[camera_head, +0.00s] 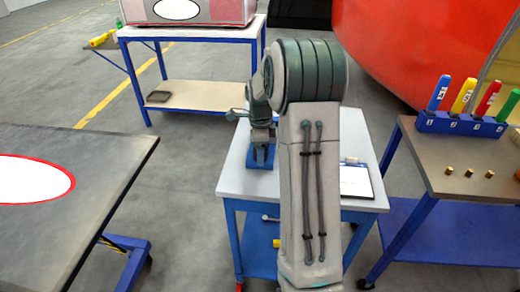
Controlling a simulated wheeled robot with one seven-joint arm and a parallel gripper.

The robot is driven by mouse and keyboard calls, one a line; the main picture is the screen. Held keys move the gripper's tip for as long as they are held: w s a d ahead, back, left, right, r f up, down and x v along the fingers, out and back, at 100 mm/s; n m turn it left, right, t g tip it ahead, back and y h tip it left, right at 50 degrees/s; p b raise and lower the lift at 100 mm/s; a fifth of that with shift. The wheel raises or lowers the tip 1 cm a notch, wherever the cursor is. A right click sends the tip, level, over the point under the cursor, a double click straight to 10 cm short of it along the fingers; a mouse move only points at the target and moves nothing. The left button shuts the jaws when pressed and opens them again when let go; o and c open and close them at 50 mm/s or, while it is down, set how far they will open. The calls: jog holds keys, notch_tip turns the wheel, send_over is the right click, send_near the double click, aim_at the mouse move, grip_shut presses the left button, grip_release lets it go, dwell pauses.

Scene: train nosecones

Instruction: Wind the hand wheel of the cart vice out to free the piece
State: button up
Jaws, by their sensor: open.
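The blue vice (262,164) stands on the light top of the small cart (232,178). Only part of it shows, because my arm covers its upper part. My gripper (262,154) hangs down in front of the vice, with its dark fingers apart. I cannot tell whether they touch anything. The hand wheel and the piece cannot be made out from here.
A tablet or sheet (355,181) lies on the cart's right side. At right, a bench (455,185) bears a blue rack (460,122) of coloured-handled tools and brass bits. A dark table (80,215) stands left. Behind is a blue-framed table (190,33). Floor between is clear.

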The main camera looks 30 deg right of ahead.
jog(key=shift+c, duration=0.4)
jog(key=c, duration=0.9)
jog(key=shift+n, duration=0.3)
